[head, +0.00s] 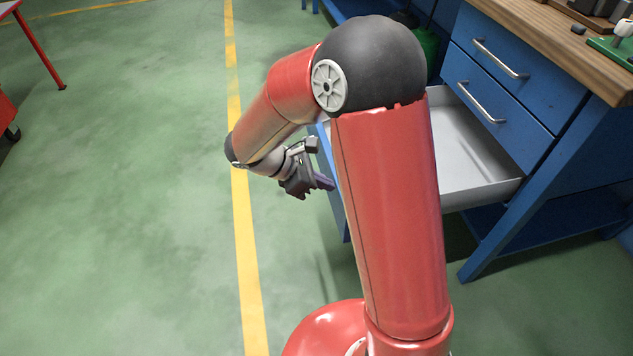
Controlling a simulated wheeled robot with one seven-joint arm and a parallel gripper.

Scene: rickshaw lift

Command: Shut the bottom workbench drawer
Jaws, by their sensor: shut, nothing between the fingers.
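The bottom workbench drawer (480,177) is pulled well out of the blue workbench and shows its grey, empty-looking inside. Its blue front (330,180) faces left, and my red arm hides much of the drawer's middle. My gripper (328,183) is shut and empty. It is at the outer side of the drawer front, with its fingertips pointing right toward the panel. I cannot tell whether the fingertips touch it.
Two upper drawers with metal handles (500,58) are shut. The wooden worktop (560,40) carries tools and a green item. A workbench leg (500,230) stands at the right. The green floor left of the yellow line (240,215) is mostly clear.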

